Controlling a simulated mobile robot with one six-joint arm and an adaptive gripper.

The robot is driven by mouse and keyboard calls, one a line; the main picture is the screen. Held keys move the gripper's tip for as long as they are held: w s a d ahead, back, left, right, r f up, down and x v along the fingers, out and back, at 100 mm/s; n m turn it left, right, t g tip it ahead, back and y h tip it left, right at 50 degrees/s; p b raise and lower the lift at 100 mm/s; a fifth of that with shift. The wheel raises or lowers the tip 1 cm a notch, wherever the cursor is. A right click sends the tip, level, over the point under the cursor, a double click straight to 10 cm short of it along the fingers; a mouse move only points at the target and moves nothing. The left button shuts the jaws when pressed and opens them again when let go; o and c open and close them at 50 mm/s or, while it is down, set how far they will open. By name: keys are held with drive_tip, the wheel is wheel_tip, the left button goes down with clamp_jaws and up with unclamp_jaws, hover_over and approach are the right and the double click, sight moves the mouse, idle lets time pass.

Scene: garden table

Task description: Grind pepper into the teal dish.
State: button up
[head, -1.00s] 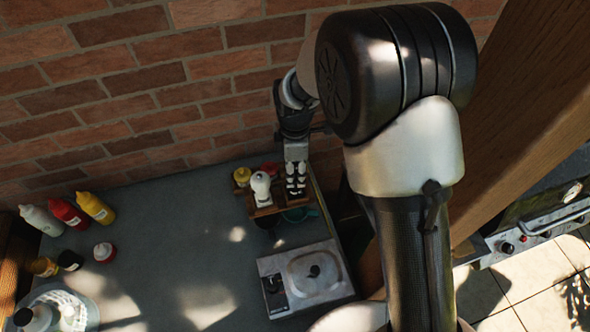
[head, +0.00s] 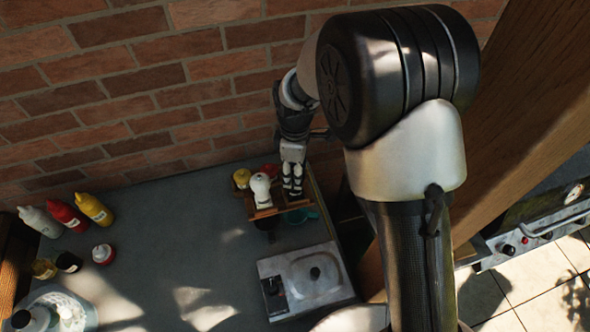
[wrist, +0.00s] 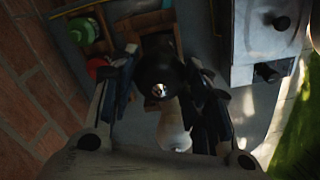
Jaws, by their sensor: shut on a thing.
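My gripper (head: 292,190) is over the right part of a small wooden caddy (head: 281,210) near the wall. In the wrist view my gripper (wrist: 162,95) is shut around a black pepper mill (wrist: 158,70), seen from above with a shiny knob on top. The mill is upright and appears to be in the caddy; its lower part is hidden. A white mill (head: 261,190) stands to the left of my gripper, and also shows in the wrist view (wrist: 173,132). The teal dish (head: 302,214) is just in front of the caddy, partly hidden by it.
A yellow-topped jar (head: 242,177) and a red-topped one (head: 270,170) are at the caddy. Several sauce bottles (head: 68,215) stand at the left. The table's middle is clear. The brick wall (head: 150,90) is close behind.

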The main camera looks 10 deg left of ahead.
idle(0.8)
drive_tip(key=o, duration=1.1)
drive_tip(key=shift+c, duration=0.2)
wheel_tip(320, 180, up, 12)
